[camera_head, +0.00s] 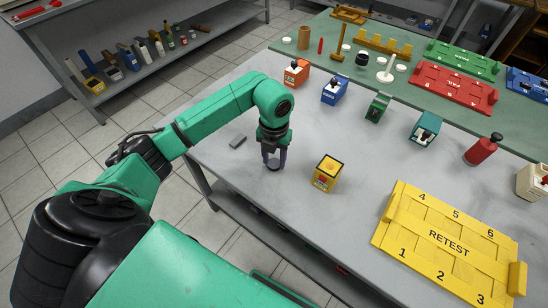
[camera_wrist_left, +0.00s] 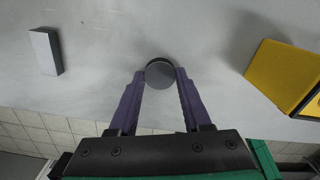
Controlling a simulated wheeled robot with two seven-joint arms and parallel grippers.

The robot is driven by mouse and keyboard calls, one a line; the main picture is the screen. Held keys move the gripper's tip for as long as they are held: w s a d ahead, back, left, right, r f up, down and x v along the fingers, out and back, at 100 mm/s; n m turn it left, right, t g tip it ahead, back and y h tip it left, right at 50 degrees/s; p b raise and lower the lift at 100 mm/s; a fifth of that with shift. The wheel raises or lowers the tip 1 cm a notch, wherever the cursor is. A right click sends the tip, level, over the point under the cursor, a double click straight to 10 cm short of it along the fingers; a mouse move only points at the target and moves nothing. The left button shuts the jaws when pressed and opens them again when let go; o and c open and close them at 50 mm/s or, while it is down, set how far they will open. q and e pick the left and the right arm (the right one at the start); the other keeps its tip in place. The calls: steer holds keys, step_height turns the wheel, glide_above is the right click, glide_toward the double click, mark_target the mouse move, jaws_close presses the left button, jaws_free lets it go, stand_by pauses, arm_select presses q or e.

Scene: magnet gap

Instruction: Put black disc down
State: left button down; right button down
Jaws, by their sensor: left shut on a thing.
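My left gripper (camera_head: 273,160) is over the grey table near its left front edge. Its purple fingers are shut on a small black disc (camera_wrist_left: 160,72), which sits between the fingertips in the left wrist view. In the head view the disc (camera_head: 273,167) shows low at the fingertips, close to the table top. I cannot tell whether it touches the table. My right gripper is not in view.
A yellow block (camera_head: 326,174) stands to the right of the gripper. A small grey bar (camera_head: 238,141) lies to its left. A yellow RETEST tray (camera_head: 405,200) with numbered places lies at the right. Several coloured blocks stand farther back. The table between is clear.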

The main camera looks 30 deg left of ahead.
mark_target(274, 163)
arm_select(q)
steer(key=shift+c, duration=1.8)
jaws_free()
steer(key=shift+f, duration=0.1)
step_height(274, 163, up, 12)
steer(key=shift+r, duration=0.2)
